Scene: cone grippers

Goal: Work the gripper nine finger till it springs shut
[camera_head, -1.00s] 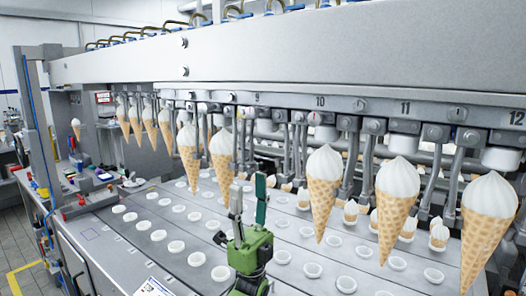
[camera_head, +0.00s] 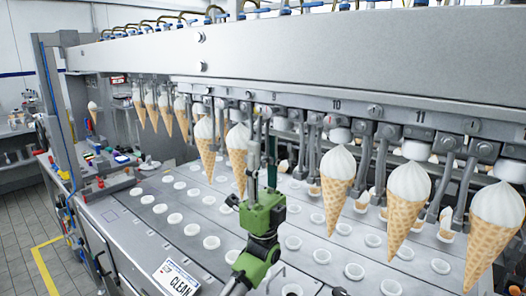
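A row of numbered cone grippers hangs under the machine's beam. Gripper nine (camera_head: 276,110) is between the cone left of it and the cone under number 10; no cone hangs there, and its finger is partly hidden behind my gripper, so I cannot tell whether it is open or shut. My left gripper (camera_head: 262,148) is green with upright fingers, one grey and one dark green. The fingers stand a little apart, with no cone between them. They reach up to the hanging fingers near gripper nine; I cannot tell whether they touch. My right gripper is not in view.
Cones with white tops hang on both sides, the nearest being the left cone (camera_head: 238,158) and the right cone (camera_head: 337,185). The deck (camera_head: 130,232) below has rows of round white cups. A "CLEAN" sign (camera_head: 175,279) is at the front edge.

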